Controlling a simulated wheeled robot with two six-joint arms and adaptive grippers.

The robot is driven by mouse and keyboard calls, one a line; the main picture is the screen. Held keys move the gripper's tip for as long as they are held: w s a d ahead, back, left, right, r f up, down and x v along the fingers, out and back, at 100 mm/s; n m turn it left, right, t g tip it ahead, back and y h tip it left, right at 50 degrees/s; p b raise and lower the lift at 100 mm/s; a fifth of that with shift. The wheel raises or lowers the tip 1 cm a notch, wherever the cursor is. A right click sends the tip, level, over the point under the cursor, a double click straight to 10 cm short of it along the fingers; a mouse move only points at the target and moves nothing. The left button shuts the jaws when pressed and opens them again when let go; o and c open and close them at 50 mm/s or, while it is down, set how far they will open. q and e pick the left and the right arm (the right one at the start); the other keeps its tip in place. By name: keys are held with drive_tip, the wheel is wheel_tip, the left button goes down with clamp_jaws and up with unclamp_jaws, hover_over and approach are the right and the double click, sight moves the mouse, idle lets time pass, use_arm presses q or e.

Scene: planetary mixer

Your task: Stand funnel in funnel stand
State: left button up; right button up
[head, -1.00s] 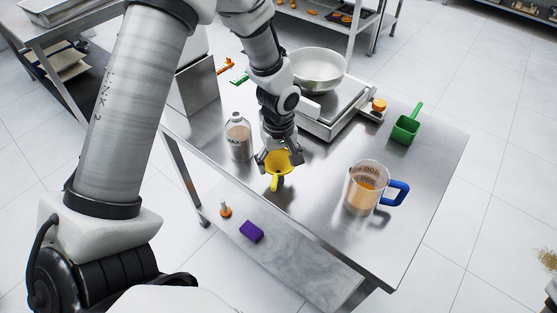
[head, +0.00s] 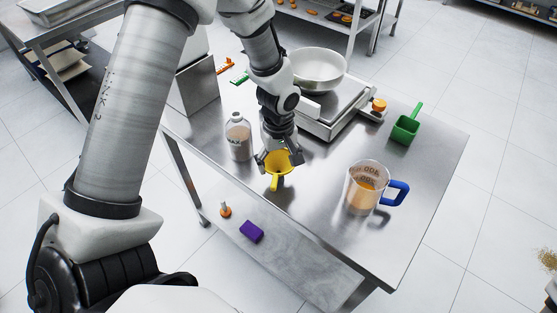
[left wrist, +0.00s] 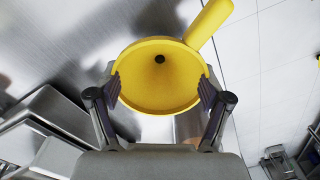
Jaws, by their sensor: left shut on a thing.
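The yellow funnel (head: 279,159) is in the head view near the front edge of the steel table. My left gripper (head: 277,161) is shut on its rim, with one finger on each side. In the left wrist view, the funnel (left wrist: 150,92) shows its round mouth facing the camera, with a dark hole in the middle and its handle toward the upper right. My left gripper's fingers (left wrist: 161,95) press on opposite sides of the rim there. I cannot tell whether the funnel touches the table. I cannot make out a funnel stand in either view. My right gripper is not in view.
A bottle (head: 239,142) stands left of the funnel on the steel table (head: 310,220). A measuring jug with a blue handle (head: 398,193) stands to the right. A scale (head: 330,121) with a metal bowl (head: 316,66) and a green scoop (head: 405,129) are farther back.

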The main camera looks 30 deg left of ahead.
use_arm(q)
drive_tip(key=o, duration=1.3)
drive_tip(key=shift+o, duration=0.2)
wheel_tip(320, 180, up, 12)
